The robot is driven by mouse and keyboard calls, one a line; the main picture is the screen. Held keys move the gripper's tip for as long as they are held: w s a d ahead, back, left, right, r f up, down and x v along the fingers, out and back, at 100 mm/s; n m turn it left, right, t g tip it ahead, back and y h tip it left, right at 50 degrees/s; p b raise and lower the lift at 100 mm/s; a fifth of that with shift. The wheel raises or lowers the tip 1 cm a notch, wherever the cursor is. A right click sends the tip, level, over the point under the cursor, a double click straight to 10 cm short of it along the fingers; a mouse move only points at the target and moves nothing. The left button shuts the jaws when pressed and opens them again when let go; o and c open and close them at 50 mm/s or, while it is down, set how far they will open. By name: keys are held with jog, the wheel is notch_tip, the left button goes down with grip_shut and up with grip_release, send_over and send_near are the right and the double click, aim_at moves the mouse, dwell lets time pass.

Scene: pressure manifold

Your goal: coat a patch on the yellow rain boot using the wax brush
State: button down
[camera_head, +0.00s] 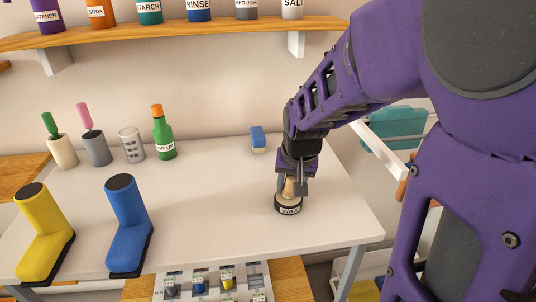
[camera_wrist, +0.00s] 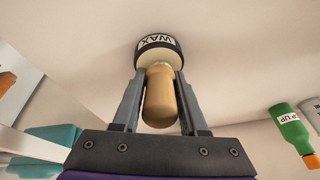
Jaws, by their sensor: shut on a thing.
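The yellow rain boot (camera_head: 38,232) stands upright at the left front of the white table. The wax brush has a tan wooden handle (camera_wrist: 160,95); it also shows in the head view (camera_head: 290,187). Its lower end is at a round container with a black band lettered WAX (camera_head: 288,207), also in the wrist view (camera_wrist: 158,46). My gripper (camera_wrist: 162,80) is shut on the brush handle, fingers on both sides; it is at the table's right part in the head view (camera_head: 295,185). The bristles are hidden.
A blue boot (camera_head: 128,225) stands between the yellow boot and my gripper. A green bottle (camera_head: 163,135), a clear cup (camera_head: 131,145) and two holders with brushes stand at the back left. A blue sponge-like block (camera_head: 258,140) lies behind. The middle of the table is clear.

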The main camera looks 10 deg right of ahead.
jog(key=shift+r+p, duration=2.25)
jog(key=shift+r, duration=1.05)
jog(key=shift+f, duration=0.1)
